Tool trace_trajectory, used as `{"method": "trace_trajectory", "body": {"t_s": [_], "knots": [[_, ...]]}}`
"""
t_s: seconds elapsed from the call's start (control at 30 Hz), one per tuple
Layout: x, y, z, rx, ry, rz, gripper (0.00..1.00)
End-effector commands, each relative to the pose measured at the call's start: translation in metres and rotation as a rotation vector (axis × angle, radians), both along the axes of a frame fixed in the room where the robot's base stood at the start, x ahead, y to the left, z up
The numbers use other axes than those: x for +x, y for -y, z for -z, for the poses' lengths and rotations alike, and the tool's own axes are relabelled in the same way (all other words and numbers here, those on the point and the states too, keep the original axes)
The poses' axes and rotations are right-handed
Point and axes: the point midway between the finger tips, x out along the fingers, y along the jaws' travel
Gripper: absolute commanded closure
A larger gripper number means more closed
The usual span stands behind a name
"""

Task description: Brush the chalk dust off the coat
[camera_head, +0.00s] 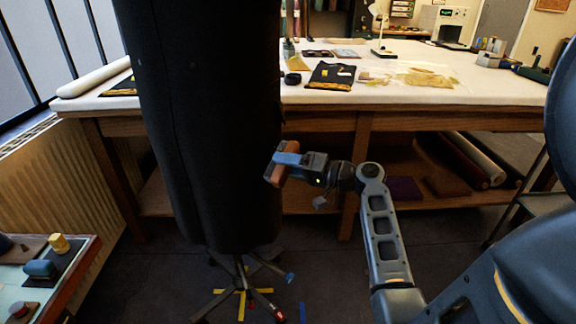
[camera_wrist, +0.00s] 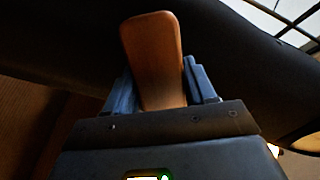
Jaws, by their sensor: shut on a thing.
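The dark coat (camera_head: 205,110) hangs upright on a stand and fills the left-centre of the head view. It also shows as a dark band across the wrist view (camera_wrist: 240,60). My gripper (camera_head: 284,160) is at the coat's right edge, low down. It is shut on a brown wooden brush (camera_head: 275,170), whose back shows between the fingers in the wrist view (camera_wrist: 153,60). The bristles are hidden, and I cannot tell whether they touch the coat. No chalk dust is clear on the coat from here, only a faint speck or two.
A long worktable (camera_head: 420,112) with cloth pieces, a lamp and tools stands behind the coat. The coat stand's legs (camera_head: 242,285) spread on the floor below. A small side table (camera_head: 50,285) with several items is at the lower left. A radiator (camera_head: 50,185) is at the left wall.

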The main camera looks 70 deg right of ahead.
Motion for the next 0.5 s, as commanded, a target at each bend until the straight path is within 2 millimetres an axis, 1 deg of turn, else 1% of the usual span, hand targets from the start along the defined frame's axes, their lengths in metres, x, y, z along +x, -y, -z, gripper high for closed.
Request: {"method": "trace_trajectory", "body": {"t_s": [0.5], "knots": [[0.0042, 0.0005, 0.0, 0.0, 0.0, 0.0, 0.83]]}}
